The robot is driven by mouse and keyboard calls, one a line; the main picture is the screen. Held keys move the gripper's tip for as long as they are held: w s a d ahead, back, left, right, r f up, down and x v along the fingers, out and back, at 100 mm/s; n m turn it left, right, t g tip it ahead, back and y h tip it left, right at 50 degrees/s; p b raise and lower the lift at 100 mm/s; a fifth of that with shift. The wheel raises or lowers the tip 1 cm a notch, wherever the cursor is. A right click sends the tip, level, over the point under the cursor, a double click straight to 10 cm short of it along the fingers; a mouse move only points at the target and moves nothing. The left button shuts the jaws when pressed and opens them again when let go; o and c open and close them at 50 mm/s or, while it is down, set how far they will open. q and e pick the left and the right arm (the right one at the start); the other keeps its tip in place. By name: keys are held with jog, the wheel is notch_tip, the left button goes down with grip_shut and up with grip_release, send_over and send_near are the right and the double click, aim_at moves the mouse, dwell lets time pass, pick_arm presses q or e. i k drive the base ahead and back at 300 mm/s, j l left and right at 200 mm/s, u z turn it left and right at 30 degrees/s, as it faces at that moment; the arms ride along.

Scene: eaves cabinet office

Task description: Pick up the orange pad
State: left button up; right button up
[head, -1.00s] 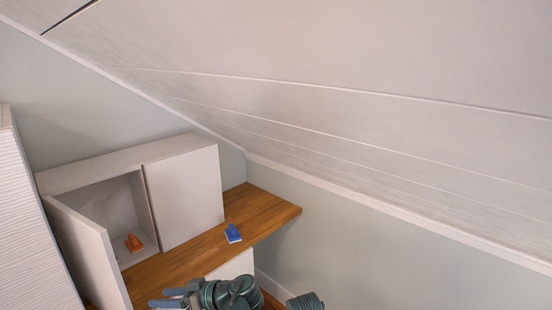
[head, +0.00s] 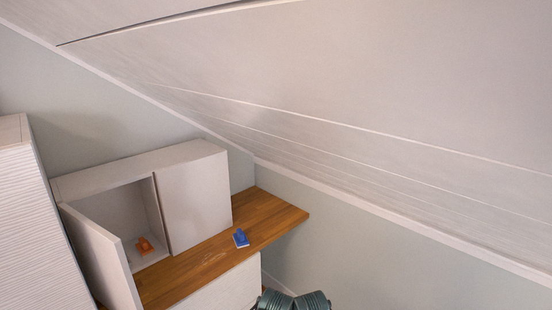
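The orange pad (head: 145,245) lies inside the left compartment of the white cabinet (head: 193,200), on its floor near the front opening. The cabinet's left door (head: 103,258) stands open toward me. In the head view a dark green part of my arm shows at the bottom edge, right of the desk front. No gripper fingers show in this view, so neither gripper can be placed relative to the pad.
A blue pad (head: 241,238) lies on the wooden desktop (head: 272,217), right of the cabinet. The cabinet's right door is shut. A tall white ribbed unit (head: 30,230) stands at the left. The sloped ceiling (head: 380,110) comes down low over the right side.

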aim_at(145, 250)
jog(key=k+j+u, duration=0.1)
jog(key=u, duration=0.3)
jog(key=k+j+u, duration=0.1)
jog(key=j+u, duration=0.25)
jog(key=k+j+u, duration=0.1)
jog(key=u, duration=0.3)
jog(key=i+l, duration=0.35)
jog(key=l, duration=0.2)
jog(key=l+u, duration=0.5)
jog(key=l, duration=0.2)
